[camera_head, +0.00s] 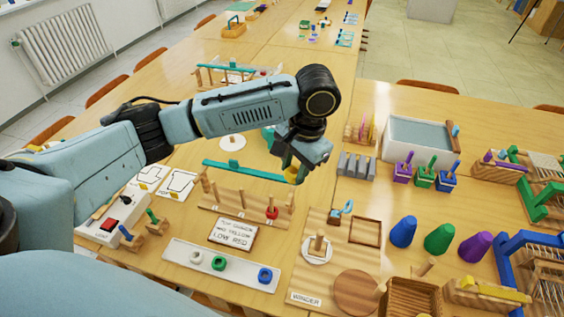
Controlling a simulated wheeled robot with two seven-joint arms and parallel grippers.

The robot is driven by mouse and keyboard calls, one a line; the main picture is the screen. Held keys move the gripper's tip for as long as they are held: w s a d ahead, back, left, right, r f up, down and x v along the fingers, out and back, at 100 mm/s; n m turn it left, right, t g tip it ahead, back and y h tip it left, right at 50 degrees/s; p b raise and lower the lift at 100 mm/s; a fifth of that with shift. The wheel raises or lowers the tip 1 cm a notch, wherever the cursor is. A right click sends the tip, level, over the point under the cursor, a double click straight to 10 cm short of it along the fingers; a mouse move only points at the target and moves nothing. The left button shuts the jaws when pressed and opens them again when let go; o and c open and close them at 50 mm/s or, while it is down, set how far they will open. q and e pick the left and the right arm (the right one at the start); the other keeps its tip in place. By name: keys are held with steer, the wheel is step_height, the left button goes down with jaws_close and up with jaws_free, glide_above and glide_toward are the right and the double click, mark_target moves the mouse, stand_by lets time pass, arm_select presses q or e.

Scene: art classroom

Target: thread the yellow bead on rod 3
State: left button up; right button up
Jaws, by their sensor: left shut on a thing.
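The yellow bead (291,174) is in my left gripper (294,168), whose jaws are shut on it. The gripper hangs above and beyond the right end of the wooden rod stand (235,213). The stand carries several short upright rods. A red bead (272,213) sits low on a rod toward its right end. I cannot read any rod numbers. The yellow bead is apart from the rods, and the gripper hides part of it. My right gripper is not in view.
A sign (233,234) reads top green, mid yellow, low red. A white tray (240,275) in front holds white, green and blue beads. A teal bar (243,171) lies behind the stand. A winder board (320,275) stands to the right, with coloured cones (439,238) beyond.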

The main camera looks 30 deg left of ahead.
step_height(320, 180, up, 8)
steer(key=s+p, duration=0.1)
steer(key=p, duration=0.6)
arm_select(q)
steer(key=w+a+f+m, duration=0.1)
steer(key=a+f+m, duration=0.1)
steer(key=m, duration=0.3)
steer(key=w+a+f+m+t, duration=0.1)
steer(key=a+f+m, duration=0.2)
steer(key=f+m, duration=0.1)
steer(key=a+f+m, duration=0.2)
steer(key=a+m, duration=0.1)
steer(key=m, duration=0.4)
steer(key=shift+w+a+f+t+h, duration=0.1)
steer(key=shift+w+f+t+h, duration=0.2)
steer(key=shift+w+f+h, duration=0.1)
step_height(320, 180, down, 5)
steer(key=b, duration=0.5)
steer(key=shift+r, duration=0.35)
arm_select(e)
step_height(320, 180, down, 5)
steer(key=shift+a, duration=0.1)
arm_select(q)
steer(key=shift+p, duration=0.35)
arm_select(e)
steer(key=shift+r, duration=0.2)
arm_select(q)
steer(key=shift+p, duration=0.3)
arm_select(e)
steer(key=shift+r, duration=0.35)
